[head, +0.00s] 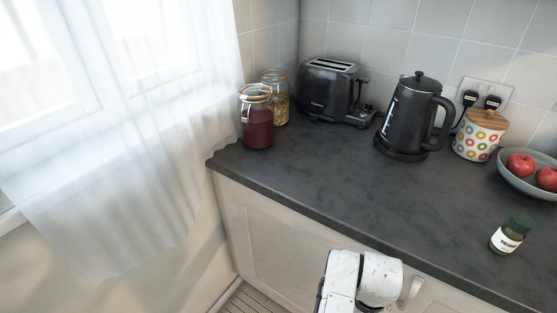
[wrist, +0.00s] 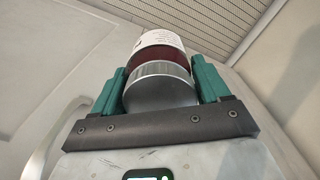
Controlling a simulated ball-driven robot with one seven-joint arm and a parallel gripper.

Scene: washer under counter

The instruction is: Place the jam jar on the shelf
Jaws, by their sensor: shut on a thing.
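The jam jar (wrist: 165,56) shows in the wrist view, with a silver lid (wrist: 160,87), dark red contents and a white label. My gripper (wrist: 160,78) is shut on it, with one teal finger on each side of the jar near the lid. The lid end faces the wrist camera, and the far end of the jar is hidden. In the head view my white arm shows at the bottom edge, but the gripper and held jar are not visible there. I cannot make out a shelf in either view.
The dark counter (head: 330,175) carries a red-filled clip jar (head: 257,122), a second clip jar (head: 276,102), a toaster (head: 330,92), a kettle (head: 408,118), a dotted canister (head: 479,138), a fruit bowl (head: 525,184) and a green-lidded jar (head: 510,236). Its middle is clear. A curtain (head: 130,170) hangs left.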

